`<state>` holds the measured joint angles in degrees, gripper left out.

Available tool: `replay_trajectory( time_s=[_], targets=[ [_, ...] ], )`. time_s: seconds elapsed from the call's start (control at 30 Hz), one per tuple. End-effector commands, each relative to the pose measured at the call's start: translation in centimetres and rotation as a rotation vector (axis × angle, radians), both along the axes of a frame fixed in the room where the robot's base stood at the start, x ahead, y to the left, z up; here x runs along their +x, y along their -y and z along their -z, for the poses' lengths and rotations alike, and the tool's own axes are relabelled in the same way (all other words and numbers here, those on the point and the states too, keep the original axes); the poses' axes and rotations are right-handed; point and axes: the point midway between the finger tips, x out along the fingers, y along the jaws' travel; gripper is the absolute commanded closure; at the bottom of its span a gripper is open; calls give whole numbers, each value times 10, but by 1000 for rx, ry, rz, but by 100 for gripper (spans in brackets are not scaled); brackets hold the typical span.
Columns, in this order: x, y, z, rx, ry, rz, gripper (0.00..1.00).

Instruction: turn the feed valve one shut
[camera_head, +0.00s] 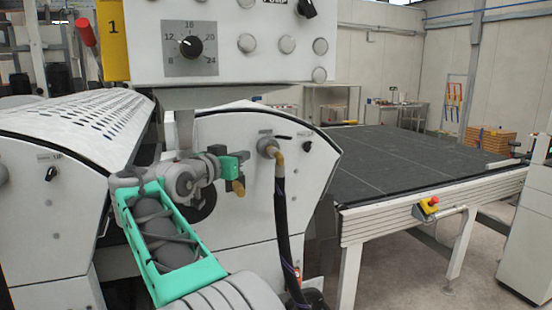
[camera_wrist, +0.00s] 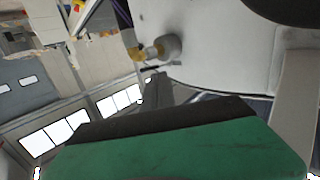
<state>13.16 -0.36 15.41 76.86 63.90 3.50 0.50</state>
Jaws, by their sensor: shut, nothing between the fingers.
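My gripper (camera_head: 238,165), with green fingers, is shut and empty in front of the white machine panel. A brass-coloured piece (camera_head: 238,187) shows just below the fingers; it may be part of a feed valve, but the gripper hides most of it and I cannot tell whether they touch. To its right, a brass fitting (camera_head: 276,153) on a grey round boss carries a dark hose. That fitting also shows in the wrist view (camera_wrist: 147,52), apart from the large green finger (camera_wrist: 180,150) in the foreground. No label clearly marks valve one.
A control box (camera_head: 230,65) with a dial and several buttons hangs above my arm. The dark hose (camera_head: 283,230) runs down to the right of the gripper. A dark conveyor table (camera_head: 420,165) with a red emergency button (camera_head: 430,204) stands at the right.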

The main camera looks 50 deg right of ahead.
Motion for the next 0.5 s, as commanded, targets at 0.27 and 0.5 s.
replay_trajectory(
  time_s=[0.27, 0.5],
  targets=[
    [-16, 33, -17, -74, 32, 107, 100],
    [-9, 84, -18, -71, 32, 104, 100]
  ],
)
